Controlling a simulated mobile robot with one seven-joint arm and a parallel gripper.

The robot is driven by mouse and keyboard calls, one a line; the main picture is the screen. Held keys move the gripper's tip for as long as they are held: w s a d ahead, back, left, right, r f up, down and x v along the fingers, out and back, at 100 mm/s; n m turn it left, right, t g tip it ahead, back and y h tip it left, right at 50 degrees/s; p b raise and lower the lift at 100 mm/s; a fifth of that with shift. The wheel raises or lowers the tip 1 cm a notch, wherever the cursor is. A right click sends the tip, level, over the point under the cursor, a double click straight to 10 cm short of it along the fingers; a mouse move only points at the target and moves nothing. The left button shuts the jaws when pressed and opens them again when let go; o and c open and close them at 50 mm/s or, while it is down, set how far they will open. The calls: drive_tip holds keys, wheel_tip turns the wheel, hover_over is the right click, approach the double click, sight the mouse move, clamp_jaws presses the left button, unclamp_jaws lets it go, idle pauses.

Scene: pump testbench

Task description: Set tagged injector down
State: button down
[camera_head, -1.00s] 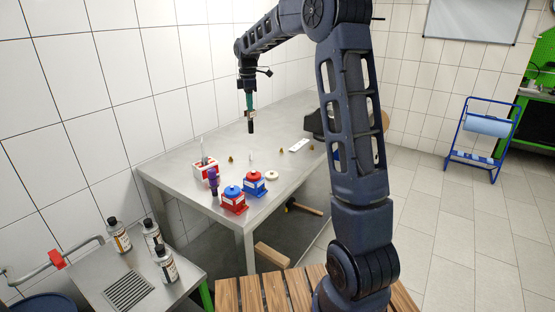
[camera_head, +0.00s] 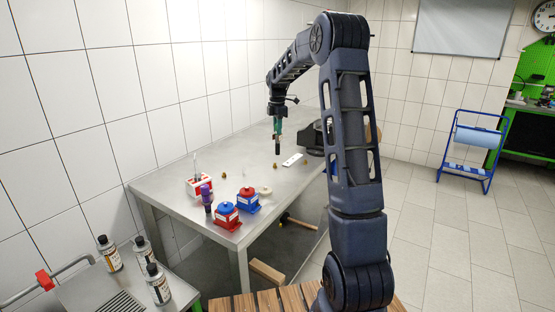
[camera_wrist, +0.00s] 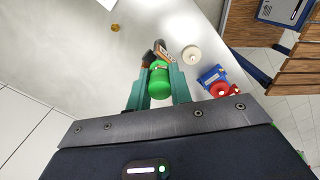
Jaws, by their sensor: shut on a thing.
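The injector is upright in my gripper (camera_head: 278,122). In the head view its dark lower end (camera_head: 278,148) hangs over the far part of the steel table (camera_head: 170,190), in front of the white plate in the picture. Whether it touches the table cannot be told. In the wrist view, my gripper's green fingers (camera_wrist: 160,74) are shut on the injector's green round end (camera_wrist: 160,86). A small tag-like patch and orange-brown part show just beyond it; the lower end is mostly hidden.
A white plate (camera_head: 292,159) and small brass pieces (camera_head: 303,165) lie near the injector. A cream disc (camera_head: 265,190), blue box with red knob (camera_head: 247,200), red box with blue knob (camera_head: 227,214), purple part (camera_head: 207,197) and red-white holder (camera_head: 199,186) stand nearer. The left middle is clear.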

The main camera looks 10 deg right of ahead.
sight(278, 154)
wheel_tip(278, 154, down, 13)
drive_tip(key=shift+f, duration=0.2)
idle(0.4)
drive_tip(key=shift+f, duration=0.1)
drive_tip(key=c, duration=1.3)
unclamp_jaws()
drive_tip(key=shift+o, duration=0.2)
